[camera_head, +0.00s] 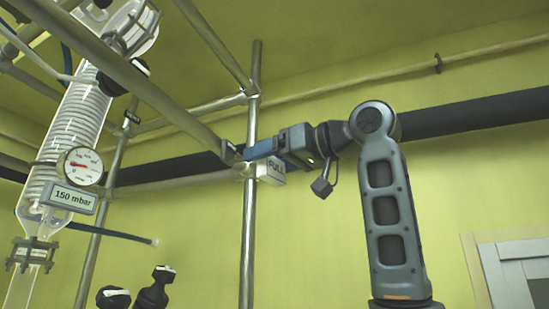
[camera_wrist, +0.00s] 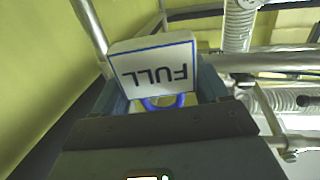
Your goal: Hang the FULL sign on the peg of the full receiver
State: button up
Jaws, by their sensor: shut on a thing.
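The FULL sign (camera_head: 272,172) is a small white plate hanging just below my gripper (camera_head: 250,152). In the wrist view the sign (camera_wrist: 155,68) has a blue border, its lettering reads upside down, and a blue loop (camera_wrist: 163,102) shows at its edge. My gripper (camera_wrist: 163,88) is shut on the sign, with one blue finger on each side of it. My gripper is high up, in front of or close beside a vertical metal post; the exact gap cannot be told. I cannot make out the full receiver or its peg in either view.
A metal pipe frame (camera_head: 249,230) with crossing bars surrounds my gripper. A coiled glass condenser (camera_head: 68,140) with a gauge (camera_head: 80,166) and a 150 mbar label (camera_head: 69,197) stands at left. Dark knobs (camera_head: 152,290) show low at left. The right wall side is fairly clear.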

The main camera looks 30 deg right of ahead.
jog(key=shift+s+a+p+x, duration=0.1)
jog(key=shift+a+x, duration=0.15)
jog(key=shift+x, duration=1.05)
jog(key=shift+s+a+p+x, duration=0.15)
jog(key=shift+a+x, duration=0.1)
jog(key=shift+x, duration=1.05)
jog(key=shift+s+a+p+x, duration=0.1)
jog(key=shift+a+x, duration=0.15)
jog(key=shift+x, duration=1.05)
jog(key=shift+f, duration=0.2)
jog(key=shift+f, duration=0.55)
jog(key=o, duration=1.1)
jog(key=shift+c, duration=1.2)
jog(key=shift+b, duration=0.3)
jog(key=shift+b+v, duration=0.65)
jog(key=shift+v, duration=2.85)
